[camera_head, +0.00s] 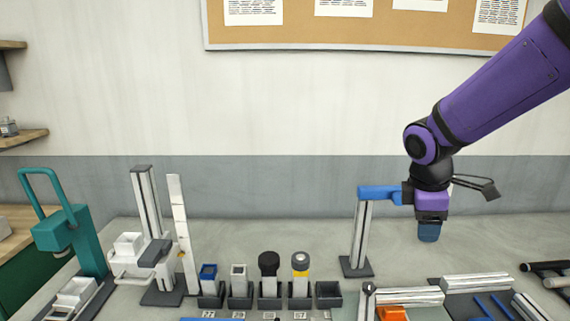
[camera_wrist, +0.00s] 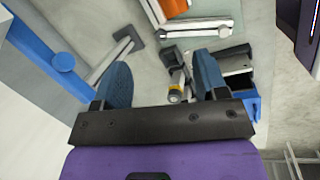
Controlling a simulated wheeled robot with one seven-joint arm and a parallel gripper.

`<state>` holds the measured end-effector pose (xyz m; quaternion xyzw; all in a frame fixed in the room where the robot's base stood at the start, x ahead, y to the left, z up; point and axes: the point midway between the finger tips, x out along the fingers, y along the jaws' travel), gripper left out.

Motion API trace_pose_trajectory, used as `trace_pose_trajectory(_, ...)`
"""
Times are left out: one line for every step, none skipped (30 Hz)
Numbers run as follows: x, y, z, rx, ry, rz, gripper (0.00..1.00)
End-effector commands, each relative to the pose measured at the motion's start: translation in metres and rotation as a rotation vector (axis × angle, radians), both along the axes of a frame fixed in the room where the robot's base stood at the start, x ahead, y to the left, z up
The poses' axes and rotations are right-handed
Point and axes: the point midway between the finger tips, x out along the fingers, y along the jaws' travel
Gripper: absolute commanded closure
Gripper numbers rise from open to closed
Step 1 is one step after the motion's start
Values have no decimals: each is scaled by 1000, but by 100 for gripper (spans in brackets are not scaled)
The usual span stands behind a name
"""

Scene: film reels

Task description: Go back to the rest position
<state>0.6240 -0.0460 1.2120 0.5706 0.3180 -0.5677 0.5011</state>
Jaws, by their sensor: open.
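My purple and black arm reaches in from the upper right in the head view. My gripper (camera_head: 429,233) hangs pointing down above the right part of the table, beside a stand with a blue top bar (camera_head: 379,192). In the wrist view the two blue fingers of my gripper (camera_wrist: 161,78) are spread apart. Nothing is seen held between them. A small grey and yellow cylinder (camera_wrist: 175,94) shows farther off through the gap. The blue bar is also at the left of the wrist view (camera_wrist: 45,50).
A row of black holders (camera_head: 241,302) with small containers stands at front centre. A white stand (camera_head: 147,205) and a teal press (camera_head: 84,238) are at left. Rails and an orange part (camera_head: 392,313) lie at front right. The table between the holders and the wall is clear.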

Motion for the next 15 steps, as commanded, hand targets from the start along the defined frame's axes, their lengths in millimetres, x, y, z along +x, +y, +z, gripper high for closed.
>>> trace_pose_trajectory(-11, -2, 13, 7, -36, -67, 34)
trace_pose_trajectory(-18, -3, 19, 14, -54, -110, 34)
trace_pose_trajectory(-26, -5, 27, 25, -79, -166, 34)
trace_pose_trajectory(-32, -6, 32, 35, -96, -211, 34)
trace_pose_trajectory(-39, -7, 38, 45, -115, -252, 34)
trace_pose_trajectory(-48, -8, 45, 62, -139, -308, 34)
trace_pose_trajectory(-54, -9, 50, 76, -157, -351, 34)
trace_pose_trajectory(-61, -10, 54, 89, -175, -393, 34)
trace_pose_trajectory(-71, -11, 60, 111, -197, -448, 34)
trace_pose_trajectory(-77, -12, 65, 128, -214, -490, 34)
trace_pose_trajectory(-84, -13, 69, 145, -231, -531, 34)
trace_pose_trajectory(-94, -14, 74, 172, -252, -586, 34)
trace_pose_trajectory(-101, -15, 78, 192, -269, -626, 34)
trace_pose_trajectory(-108, -16, 81, 214, -284, -666, 34)
trace_pose_trajectory(-118, -17, 85, 243, -302, -720, 34)
